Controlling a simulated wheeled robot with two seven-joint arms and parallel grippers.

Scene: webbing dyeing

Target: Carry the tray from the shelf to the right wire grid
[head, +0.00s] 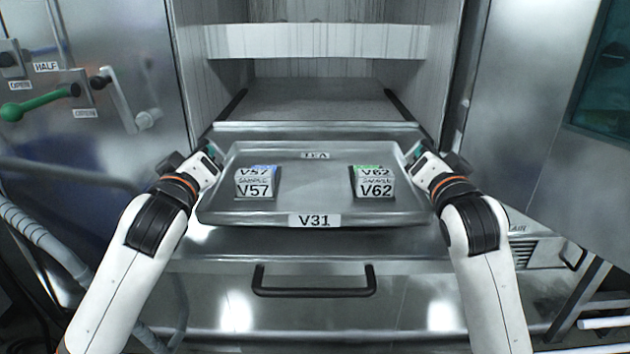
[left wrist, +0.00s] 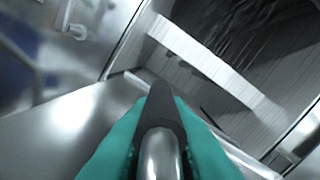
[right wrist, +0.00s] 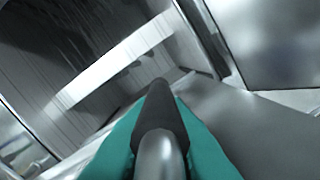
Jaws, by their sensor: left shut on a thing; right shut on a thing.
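The steel tray (head: 314,196) labelled V31 is level in front of the open chamber in the head view. It bears two sample blocks, V57 (head: 255,183) on its left and V62 (head: 374,183) on its right. My left gripper (head: 212,155) is shut on the tray's left side, and my right gripper (head: 416,155) is shut on its right side. In the left wrist view the teal fingers (left wrist: 158,130) close around a rounded metal part. The right wrist view shows the same between its fingers (right wrist: 158,130). No wire grid can be made out.
The chamber's shelf (head: 318,100) lies behind the tray, with a pale crossbar (head: 315,42) above it. A black handle (head: 314,282) is on the front below. A panel with a green lever (head: 40,104) is at left; an open steel door (head: 535,110) stands at right.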

